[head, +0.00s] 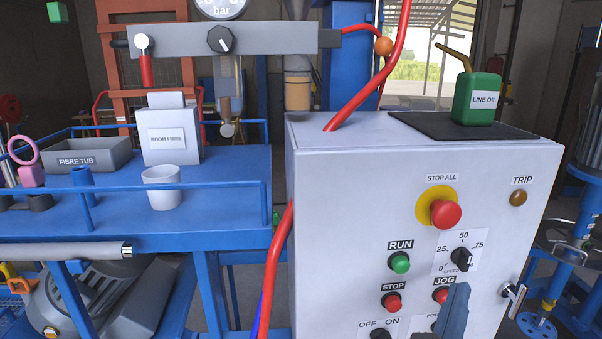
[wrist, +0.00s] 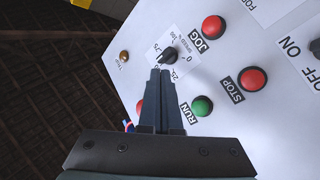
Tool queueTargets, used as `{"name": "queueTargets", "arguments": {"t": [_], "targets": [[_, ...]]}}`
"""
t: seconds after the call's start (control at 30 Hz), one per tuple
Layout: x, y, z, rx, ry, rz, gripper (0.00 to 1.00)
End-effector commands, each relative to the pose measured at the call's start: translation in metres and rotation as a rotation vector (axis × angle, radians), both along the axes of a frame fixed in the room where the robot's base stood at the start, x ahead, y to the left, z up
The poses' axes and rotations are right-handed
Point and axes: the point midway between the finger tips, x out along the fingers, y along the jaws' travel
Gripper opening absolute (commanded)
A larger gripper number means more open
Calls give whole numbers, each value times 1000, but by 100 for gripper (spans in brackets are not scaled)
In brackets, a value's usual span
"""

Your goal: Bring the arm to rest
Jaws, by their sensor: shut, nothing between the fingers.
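My gripper (head: 458,290) shows at the lower right of the head view as a blue-grey finger end in front of the control cabinet (head: 350,210). In the wrist view my gripper (wrist: 160,73) is shut and empty, its fingers side by side and pointing at the panel. The black speed knob (head: 462,259) is just above the fingertips in the head view; it also shows beyond them in the wrist view (wrist: 169,55). A gap shows between tips and knob in the head view. The rest of my arm is out of view.
The panel carries a red stop-all button (head: 445,214), green run button (head: 400,262), red stop button (head: 392,302) and red jog button (head: 440,295). A latch handle (head: 513,296) juts out at the right. A red hose (head: 277,270) runs along the cabinet's left.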

Motion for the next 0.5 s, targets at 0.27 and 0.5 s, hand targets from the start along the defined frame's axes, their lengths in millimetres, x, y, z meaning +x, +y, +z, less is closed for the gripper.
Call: {"name": "queueTargets", "arguments": {"t": [0.27,0.5], "targets": [[1,118,184,204,-480,446,0],[-56,201,284,329,-733,811,0]]}}
